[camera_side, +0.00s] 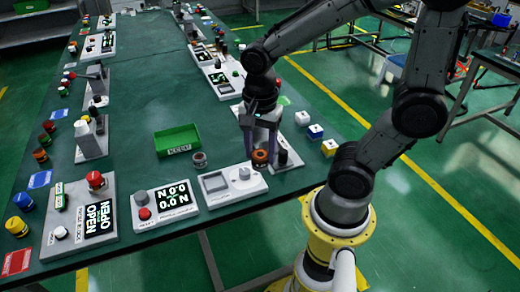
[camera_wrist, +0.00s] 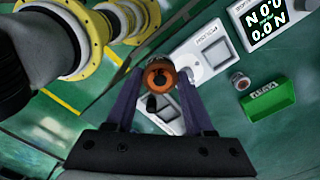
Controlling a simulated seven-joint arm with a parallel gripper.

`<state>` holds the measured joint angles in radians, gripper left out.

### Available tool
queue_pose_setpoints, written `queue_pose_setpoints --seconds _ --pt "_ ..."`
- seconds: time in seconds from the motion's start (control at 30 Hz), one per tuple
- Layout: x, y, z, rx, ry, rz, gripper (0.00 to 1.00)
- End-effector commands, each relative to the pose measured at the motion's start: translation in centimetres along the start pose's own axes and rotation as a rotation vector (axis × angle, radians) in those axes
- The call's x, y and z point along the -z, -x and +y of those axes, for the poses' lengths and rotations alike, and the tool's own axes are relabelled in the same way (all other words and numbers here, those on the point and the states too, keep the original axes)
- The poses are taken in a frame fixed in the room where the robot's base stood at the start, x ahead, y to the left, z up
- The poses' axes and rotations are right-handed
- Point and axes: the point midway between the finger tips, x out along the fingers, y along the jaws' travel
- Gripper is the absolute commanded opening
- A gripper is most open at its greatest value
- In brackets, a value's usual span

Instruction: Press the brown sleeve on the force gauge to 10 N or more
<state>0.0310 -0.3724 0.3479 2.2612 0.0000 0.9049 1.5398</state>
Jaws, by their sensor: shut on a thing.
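The brown sleeve (camera_side: 260,156) is held between the fingertips of my gripper (camera_side: 261,152), above the right side of the table. In the wrist view, my gripper (camera_wrist: 160,78) is shut on the sleeve (camera_wrist: 159,74), which shows as an orange-brown ring with a dark centre. The force gauge display (camera_side: 174,195) shows 0.0 N; it also appears at the top right of the wrist view (camera_wrist: 265,20).
A green bin (camera_side: 177,140) and a small grey round part (camera_side: 199,159) lie left of my gripper. A white-based stand with a dark post (camera_side: 286,155) is close on the right. A panel reading OPEN (camera_side: 97,217) stands at front left. The table's middle is clear.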

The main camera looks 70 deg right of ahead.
Motion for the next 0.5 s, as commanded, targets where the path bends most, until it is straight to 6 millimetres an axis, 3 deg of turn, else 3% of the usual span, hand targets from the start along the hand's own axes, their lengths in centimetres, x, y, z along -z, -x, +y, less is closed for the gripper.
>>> queue_pose_setpoints --seconds 0.3,0.43,0.5 --pt "0.0 0.2 -0.1 0.002 0.013 0.0 0.0" --pt "0.1 1.6 -1.9 0.002 0.025 0.0 0.0" --pt "0.0 2.6 -3.7 0.001 0.039 0.0 0.0"
